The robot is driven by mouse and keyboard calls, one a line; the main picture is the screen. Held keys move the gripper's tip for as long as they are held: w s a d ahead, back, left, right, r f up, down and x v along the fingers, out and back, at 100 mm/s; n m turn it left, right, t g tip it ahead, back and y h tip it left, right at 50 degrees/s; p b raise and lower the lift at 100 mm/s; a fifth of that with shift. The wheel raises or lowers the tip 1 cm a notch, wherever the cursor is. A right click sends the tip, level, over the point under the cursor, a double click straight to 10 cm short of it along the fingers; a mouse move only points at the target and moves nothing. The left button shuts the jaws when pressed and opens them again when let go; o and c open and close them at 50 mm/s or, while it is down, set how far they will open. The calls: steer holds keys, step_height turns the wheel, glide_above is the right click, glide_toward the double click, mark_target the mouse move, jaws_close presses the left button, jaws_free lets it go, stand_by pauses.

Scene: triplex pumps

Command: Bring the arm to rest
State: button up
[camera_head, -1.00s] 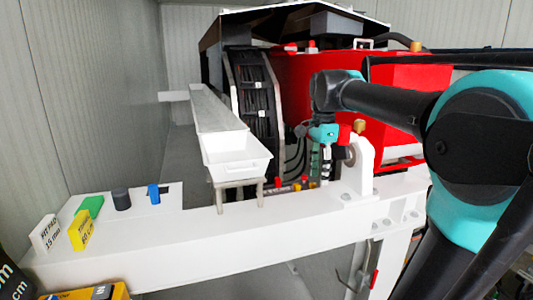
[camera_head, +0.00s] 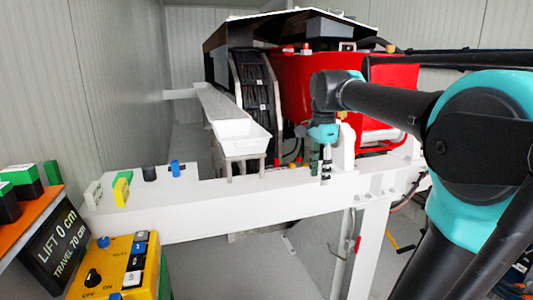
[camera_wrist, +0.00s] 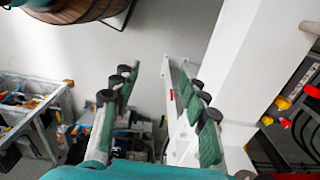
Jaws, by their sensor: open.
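My gripper (camera_wrist: 160,115) is open and empty in the wrist view, with its green-padded fingers spread apart above the floor. In the head view my gripper (camera_head: 321,165) points down, in front of the long white beam (camera_head: 240,200) or over it; I cannot tell which. My arm reaches in from the right, with its black link roughly level and its teal joint at the right edge.
A red machine (camera_head: 300,80) is behind. A yellow control box (camera_head: 115,268), a display (camera_head: 60,243) and an orange shelf (camera_head: 30,218) are at lower left. Grey floor (camera_head: 255,265) is open below the beam.

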steer(key=s+d+f+n+t, duration=0.1)
steer(key=s+f+n, duration=0.3)
steer(key=f, duration=0.5)
steer(key=s+d+f+n+t, duration=0.1)
steer(key=s+f+n, duration=0.4)
steer(key=f, duration=0.5)
steer(key=s+d+f+n+t, duration=0.1)
steer(key=s+f+n, duration=0.3)
steer(key=f, duration=0.6)
steer(key=shift+s+d+n+t, duration=0.15)
steer(key=shift+d+n+t, duration=0.05)
steer(key=shift+n+t, duration=0.35)
steer(key=shift+s+f+n, duration=0.25)
steer(key=shift+s+f, duration=0.1)
steer(key=shift+f, duration=0.05)
steer(key=shift+c, duration=0.4)
